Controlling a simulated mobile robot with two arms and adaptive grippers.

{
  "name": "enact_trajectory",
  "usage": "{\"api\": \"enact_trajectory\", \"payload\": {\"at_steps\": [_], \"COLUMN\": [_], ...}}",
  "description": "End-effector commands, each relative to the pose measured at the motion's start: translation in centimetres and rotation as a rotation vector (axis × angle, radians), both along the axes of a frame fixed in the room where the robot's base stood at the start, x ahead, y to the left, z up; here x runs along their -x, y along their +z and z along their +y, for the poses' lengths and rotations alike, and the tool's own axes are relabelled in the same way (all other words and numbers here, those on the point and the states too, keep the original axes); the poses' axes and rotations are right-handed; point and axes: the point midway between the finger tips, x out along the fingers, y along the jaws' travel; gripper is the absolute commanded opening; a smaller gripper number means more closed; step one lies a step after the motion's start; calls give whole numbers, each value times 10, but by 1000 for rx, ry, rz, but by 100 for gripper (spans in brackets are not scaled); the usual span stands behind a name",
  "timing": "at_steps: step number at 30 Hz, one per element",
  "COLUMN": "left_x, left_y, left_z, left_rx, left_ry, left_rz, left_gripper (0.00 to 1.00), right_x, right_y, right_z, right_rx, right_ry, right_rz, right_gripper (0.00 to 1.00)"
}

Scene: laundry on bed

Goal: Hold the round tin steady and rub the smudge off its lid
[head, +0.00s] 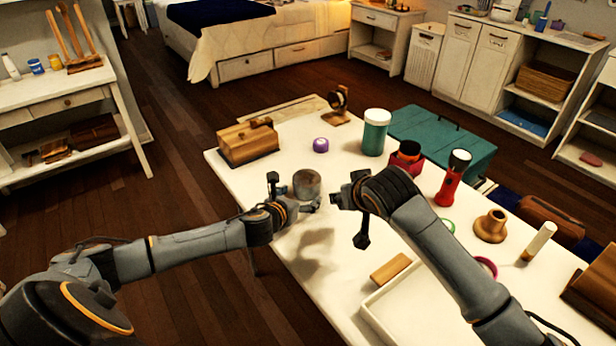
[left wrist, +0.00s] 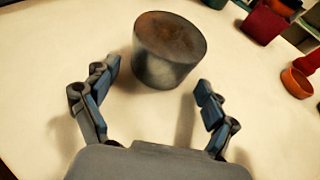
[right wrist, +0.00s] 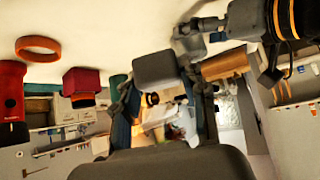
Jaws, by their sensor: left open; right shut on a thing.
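The round tin (head: 307,184) stands upright on the white table, grey with a brownish lid. In the left wrist view the tin (left wrist: 165,70) shows a dark brown smudge across its lid. My left gripper (head: 292,195) is open at table height. Its fingers (left wrist: 157,84) point at the tin's near side, one on each side, with gaps between. My right gripper (head: 340,198) is to the right of the tin and above the table. In the right wrist view it is shut on a grey block (right wrist: 155,68); its fingers are mostly hidden in the head view.
A green jar (head: 375,134), a red holder (head: 407,158) and a red flashlight (head: 452,180) stand at the back right. A wooden block (head: 390,269) and a white tray (head: 384,318) are nearer.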

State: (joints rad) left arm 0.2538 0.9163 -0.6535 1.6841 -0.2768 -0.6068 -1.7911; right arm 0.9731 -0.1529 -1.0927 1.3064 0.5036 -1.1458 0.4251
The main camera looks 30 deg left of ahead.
Motion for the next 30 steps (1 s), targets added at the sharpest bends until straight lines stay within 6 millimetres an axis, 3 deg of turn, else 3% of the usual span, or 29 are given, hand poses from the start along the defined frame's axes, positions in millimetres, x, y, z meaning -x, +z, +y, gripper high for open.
{"api": "enact_trajectory", "payload": {"at_steps": [14, 30], "left_x": [6, 93], "left_y": [2, 37], "left_z": [0, -10], "left_rx": [-1, -3], "left_ry": [0, -2], "left_rz": [1, 3], "left_gripper": [96, 96], "right_x": [0, 0], "right_y": [0, 0], "right_z": [0, 0], "right_rx": [0, 0], "right_ry": [0, 0], "right_rz": [0, 0], "right_gripper": [23, 23]}}
